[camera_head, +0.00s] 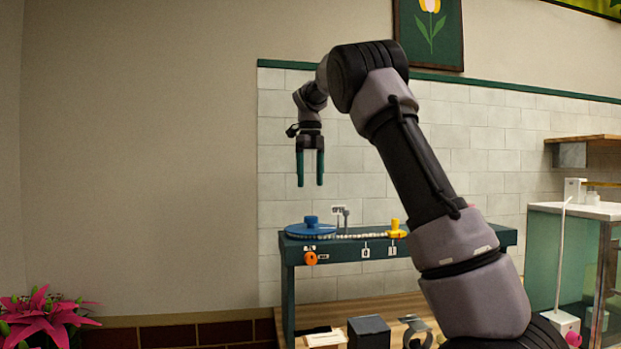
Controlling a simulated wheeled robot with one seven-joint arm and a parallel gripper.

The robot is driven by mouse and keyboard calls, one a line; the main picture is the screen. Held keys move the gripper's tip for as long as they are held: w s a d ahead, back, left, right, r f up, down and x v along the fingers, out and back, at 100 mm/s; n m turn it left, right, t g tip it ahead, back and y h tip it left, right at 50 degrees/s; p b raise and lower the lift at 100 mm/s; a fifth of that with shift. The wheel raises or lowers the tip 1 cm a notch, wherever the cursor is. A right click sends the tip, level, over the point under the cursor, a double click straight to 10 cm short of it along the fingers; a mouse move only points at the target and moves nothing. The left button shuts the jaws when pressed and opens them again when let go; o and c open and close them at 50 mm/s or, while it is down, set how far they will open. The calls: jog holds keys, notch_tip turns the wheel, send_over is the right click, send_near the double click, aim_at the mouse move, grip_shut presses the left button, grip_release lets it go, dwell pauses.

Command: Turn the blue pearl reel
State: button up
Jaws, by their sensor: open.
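The blue reel (311,230) lies flat at the left end of a dark green bench (345,252), with a small blue knob (311,220) standing up from its top. A string of pale pearls (355,236) runs from the reel along the bench top to a yellow piece (396,231) on the right. My gripper (310,184) points straight down above the reel, clear of it. Its two green fingers are apart and hold nothing.
An orange knob (310,258) sits on the bench's front below the reel. A small grey fixture (342,214) stands behind the pearls. A dark box (368,331) stands below the bench. Pink flowers (45,317) are at lower left. The air around my gripper is clear.

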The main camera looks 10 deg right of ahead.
aim_at(311, 217)
jog(key=shift+r, duration=0.1)
notch_tip(311, 217, down, 11)
jog(key=n, duration=1.4)
grip_shut()
